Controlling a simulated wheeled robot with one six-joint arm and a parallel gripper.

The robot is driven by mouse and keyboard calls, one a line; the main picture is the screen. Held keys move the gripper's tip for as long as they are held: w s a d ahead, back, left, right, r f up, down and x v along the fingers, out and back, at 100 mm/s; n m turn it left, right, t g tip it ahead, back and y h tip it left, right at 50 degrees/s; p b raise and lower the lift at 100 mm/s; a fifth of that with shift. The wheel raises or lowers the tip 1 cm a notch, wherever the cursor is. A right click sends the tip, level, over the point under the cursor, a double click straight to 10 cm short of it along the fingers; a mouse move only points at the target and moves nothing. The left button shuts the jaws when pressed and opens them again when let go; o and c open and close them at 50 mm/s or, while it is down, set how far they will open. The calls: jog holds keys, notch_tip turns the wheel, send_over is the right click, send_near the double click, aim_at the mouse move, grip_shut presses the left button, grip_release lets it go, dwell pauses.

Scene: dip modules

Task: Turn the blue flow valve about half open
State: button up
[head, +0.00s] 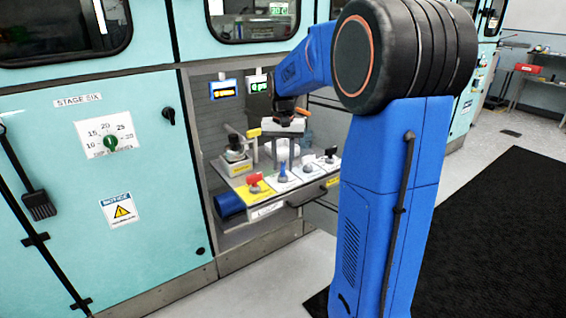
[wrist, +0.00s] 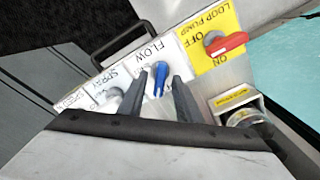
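The blue flow valve (wrist: 160,72) is a small lever handle on a white plate marked FLOW. In the wrist view it appears between the two dark fingers of my gripper (wrist: 158,84), with gaps on both sides. The fingers are apart and hold nothing. The handle points roughly toward the gripper in the wrist view. I cannot tell its exact opening.
The red loop pump handle (wrist: 227,43) is on a yellow plate beside the valve, marked OFF and ON. The spray knob (wrist: 114,94) is on the other side. A drawer-like handle (head: 306,193) sticks out below the panel. A side cabinet wall encloses the bay.

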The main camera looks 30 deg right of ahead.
aim_at(283, 165)
jog(key=shift+r, duration=0.1)
notch_tip(283, 165, up, 17)
dwell(0.6)
jog(key=shift+s+a, duration=0.1)
dwell(0.4)
jog(key=s+a+f+n+t, duration=0.1)
jog(key=s+a+f+n, duration=0.15)
jog(key=s+a, duration=0.4)
jog(key=s+a+f+n+t, duration=0.15)
jog(key=s+a+f, duration=0.25)
jog(key=s, duration=0.6)
jog(key=s+a+f+n+t, duration=0.2)
jog(key=s+a+f, duration=0.3)
jog(key=s+f, duration=0.7)
jog(key=shift+s+f+n, duration=0.15)
jog(key=shift+s+n, duration=0.3)
jog(key=shift+n, duration=0.15)
